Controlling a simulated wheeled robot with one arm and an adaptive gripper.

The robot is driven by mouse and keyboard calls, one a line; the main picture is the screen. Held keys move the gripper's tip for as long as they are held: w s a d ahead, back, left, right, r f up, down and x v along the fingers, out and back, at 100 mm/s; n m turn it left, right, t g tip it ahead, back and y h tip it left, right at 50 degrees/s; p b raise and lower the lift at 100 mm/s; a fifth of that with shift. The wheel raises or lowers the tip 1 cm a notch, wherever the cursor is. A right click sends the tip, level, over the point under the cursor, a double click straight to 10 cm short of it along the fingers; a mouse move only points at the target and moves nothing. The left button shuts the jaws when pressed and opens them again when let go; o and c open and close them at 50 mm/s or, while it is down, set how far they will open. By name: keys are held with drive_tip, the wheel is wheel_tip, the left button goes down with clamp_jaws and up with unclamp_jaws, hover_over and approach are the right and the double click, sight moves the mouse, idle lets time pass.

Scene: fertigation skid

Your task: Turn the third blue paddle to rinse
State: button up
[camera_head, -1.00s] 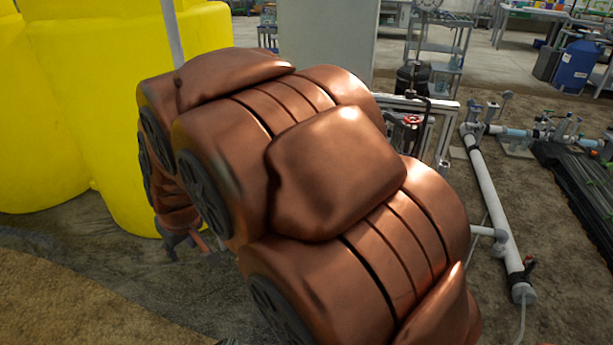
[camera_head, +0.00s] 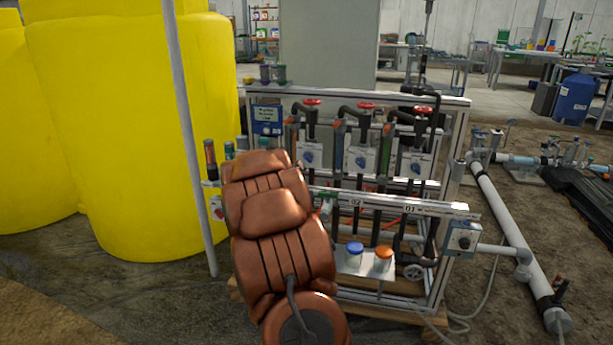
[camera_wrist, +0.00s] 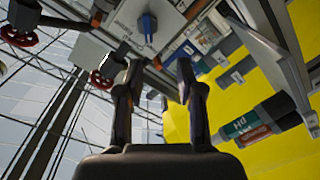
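Three white valve boxes with blue paddles stand in a row on the skid frame in the head view: a left paddle (camera_head: 308,157), a middle paddle (camera_head: 360,161) and a right paddle (camera_head: 416,169). Rail labels 02 and 01 show below, with 01 on the right; no label for the third is readable. In the wrist view, one blue paddle (camera_wrist: 147,27) on its pale box lies beyond the fingertips, apart from them. My gripper (camera_wrist: 157,72) has its two dark fingers spread with nothing between them. My copper arm hides the gripper in the head view.
Red handwheels (camera_head: 312,102) and dark pipes surround the boxes. A lower metal rail (camera_head: 440,208) crosses the skid front. A white post (camera_head: 186,120) and yellow tanks (camera_head: 130,130) stand left. Labelled tubes (camera_wrist: 250,125) are right in the wrist view.

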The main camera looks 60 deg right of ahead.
sight(307, 159)
drive_tip(key=shift+g+h, duration=0.3)
drive_tip(key=shift+h, duration=0.2)
drive_tip(key=d, duration=0.2)
drive_tip(key=d+b, duration=0.1)
drive_tip(key=d, duration=0.4)
drive_tip(key=shift+w+d+f+b, duration=0.1)
drive_tip(key=shift+w+f+b, duration=0.15)
drive_tip(key=shift+w+b, duration=0.05)
drive_tip(key=shift+w+d+f, duration=0.1)
drive_tip(key=shift+w+d, duration=0.15)
drive_tip(key=shift+d, duration=0.3)
drive_tip(key=shift+w+d, duration=0.15)
drive_tip(key=shift+d, duration=0.2)
clamp_jaws()
